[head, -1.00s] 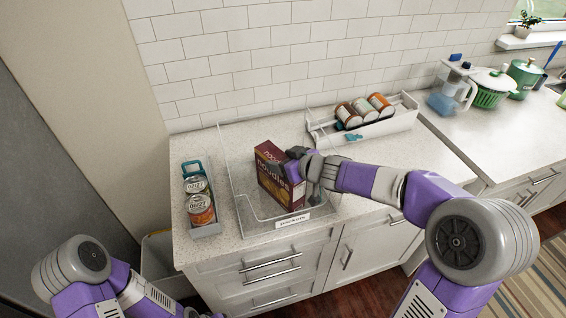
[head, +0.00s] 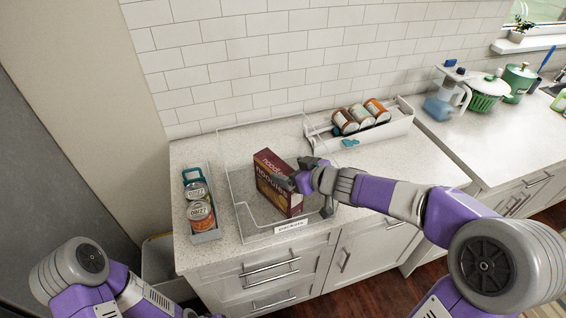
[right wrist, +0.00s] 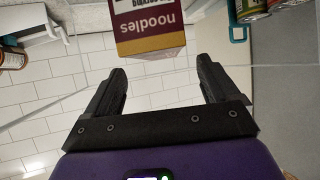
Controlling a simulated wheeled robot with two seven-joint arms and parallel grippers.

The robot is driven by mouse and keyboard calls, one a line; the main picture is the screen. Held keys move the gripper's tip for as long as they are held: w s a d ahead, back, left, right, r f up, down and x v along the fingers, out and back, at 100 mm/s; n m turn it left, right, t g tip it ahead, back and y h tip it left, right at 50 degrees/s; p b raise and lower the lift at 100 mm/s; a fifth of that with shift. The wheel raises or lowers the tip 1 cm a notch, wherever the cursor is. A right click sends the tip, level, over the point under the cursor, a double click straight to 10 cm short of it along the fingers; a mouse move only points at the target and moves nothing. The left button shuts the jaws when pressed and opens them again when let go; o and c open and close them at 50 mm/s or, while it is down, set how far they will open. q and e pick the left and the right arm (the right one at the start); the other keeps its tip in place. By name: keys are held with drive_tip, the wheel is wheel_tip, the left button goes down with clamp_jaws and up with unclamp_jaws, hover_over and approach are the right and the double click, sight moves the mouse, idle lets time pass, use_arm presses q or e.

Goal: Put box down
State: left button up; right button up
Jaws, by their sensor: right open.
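A dark red and yellow noodles box (head: 277,184) stands upright inside the clear bin (head: 236,190) on the counter. The bin has a white label on its front. My right gripper (head: 305,180) is at the right side of the box in the head view. In the right wrist view its two fingers (right wrist: 160,90) are spread apart, and the box (right wrist: 148,25) is beyond the fingertips with nothing between them. My left arm is at the lower left of the head view; its gripper cannot be made out.
A narrow grey tray of cans (head: 201,214) stands left of the bin. A white rack with several jars (head: 362,137) is behind to the right. A water pitcher (head: 446,96) and green pots stand farther right. Bare counter lies right of the bin.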

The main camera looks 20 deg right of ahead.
drive_tip(key=p+v, duration=0.3)
drive_tip(key=v, duration=0.4)
drive_tip(key=shift+f, duration=0.1)
